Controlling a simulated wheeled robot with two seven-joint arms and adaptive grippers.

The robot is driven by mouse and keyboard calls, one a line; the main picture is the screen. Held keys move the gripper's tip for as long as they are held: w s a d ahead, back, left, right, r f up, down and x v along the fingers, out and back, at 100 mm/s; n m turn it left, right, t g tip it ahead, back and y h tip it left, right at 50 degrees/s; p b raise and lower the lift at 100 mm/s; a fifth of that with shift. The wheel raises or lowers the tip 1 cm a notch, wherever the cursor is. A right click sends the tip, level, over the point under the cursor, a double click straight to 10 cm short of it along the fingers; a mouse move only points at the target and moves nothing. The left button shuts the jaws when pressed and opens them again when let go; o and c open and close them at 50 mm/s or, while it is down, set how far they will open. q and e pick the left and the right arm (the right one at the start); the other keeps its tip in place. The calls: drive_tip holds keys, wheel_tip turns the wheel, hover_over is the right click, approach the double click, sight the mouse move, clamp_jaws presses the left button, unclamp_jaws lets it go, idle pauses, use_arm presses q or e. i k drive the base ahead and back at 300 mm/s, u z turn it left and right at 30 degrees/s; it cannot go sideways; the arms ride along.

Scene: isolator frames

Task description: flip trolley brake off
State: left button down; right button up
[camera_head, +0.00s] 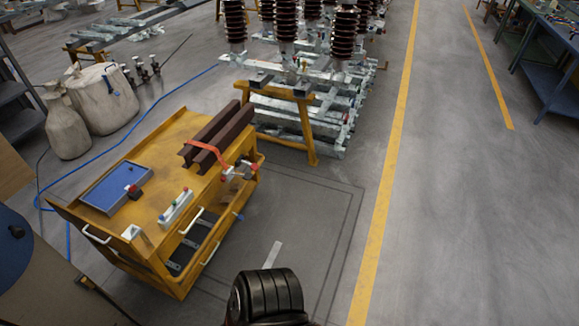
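The yellow trolley (152,233) stands on the grey floor left of centre, with a flat top and an open lower shelf. White handles (192,221) show on its near side. A small blue piece (239,216) sticks out low at its right side; I cannot tell whether this is the brake. A red-and-metal fitting (240,170) sits at the top's right end. The trolley's wheels are hidden or too small to make out. Neither of my grippers is in view.
The trolley carries a blue panel (110,188), a white button strip (175,209) and brown beams (215,130) under a red strap. A yellow trestle (306,130) stands behind. A blue hose (85,168) lies at left. A black ribbed object (268,293) fills the bottom centre.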

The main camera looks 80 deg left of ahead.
sight(255, 166)
drive_tip(key=i, duration=1.2)
drive_tip(key=u, duration=2.75)
drive_tip(key=i, duration=0.65)
drive_tip(key=z, duration=0.9)
drive_tip(key=i, duration=0.7)
drive_tip(key=u, duration=0.6)
drive_tip(key=i, duration=0.95)
drive_tip(key=u, duration=0.85)
